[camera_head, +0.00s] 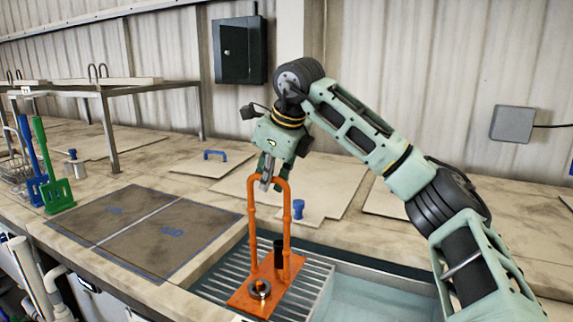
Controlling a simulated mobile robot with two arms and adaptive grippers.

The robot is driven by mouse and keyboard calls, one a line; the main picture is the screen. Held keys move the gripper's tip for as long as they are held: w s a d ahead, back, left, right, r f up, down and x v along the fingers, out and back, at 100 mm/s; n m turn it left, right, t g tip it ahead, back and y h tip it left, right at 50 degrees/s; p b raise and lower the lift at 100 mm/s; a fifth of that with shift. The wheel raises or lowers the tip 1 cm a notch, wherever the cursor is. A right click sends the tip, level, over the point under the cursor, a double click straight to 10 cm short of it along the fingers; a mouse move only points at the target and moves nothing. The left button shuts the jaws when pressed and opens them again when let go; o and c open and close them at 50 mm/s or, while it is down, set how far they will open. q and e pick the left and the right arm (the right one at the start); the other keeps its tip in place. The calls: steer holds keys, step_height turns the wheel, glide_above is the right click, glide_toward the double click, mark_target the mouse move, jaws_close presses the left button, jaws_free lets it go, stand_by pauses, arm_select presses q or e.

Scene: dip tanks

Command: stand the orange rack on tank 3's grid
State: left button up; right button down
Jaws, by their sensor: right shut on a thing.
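The orange rack (262,287) has a flat base plate and a tall arched handle. It looks upright, over the slatted metal grid (311,274) of a sunken tank. I cannot tell whether its base touches the grid. A metal ring-like part and a dark cylinder show on its base. My right gripper (268,181) is shut on the top of the rack's handle, its arm coming in from the right. No tank number is readable here. My left gripper is not in view.
Left of the tank lie two dark marked panels (150,225). A blue knob (298,208) stands behind the rack near flat lids, one with a blue handle (215,155). Green and blue paddles (50,170) stand at the left. Open water (365,300) lies right of the grid.

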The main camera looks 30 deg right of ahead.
steer(key=shift+w+a+f, duration=0.15)
steer(key=shift+w+a, duration=0.05)
steer(key=shift+w, duration=0.15)
step_height(320, 180, down, 4)
steer(key=shift+r+p, duration=0.1)
steer(key=shift+p, duration=0.55)
steer(key=c, duration=2.3)
jaws_free()
steer(key=shift+s+f, duration=0.1)
steer(key=shift+f, duration=0.2)
steer(key=o, duration=0.5)
steer(key=shift+s+r, duration=0.1)
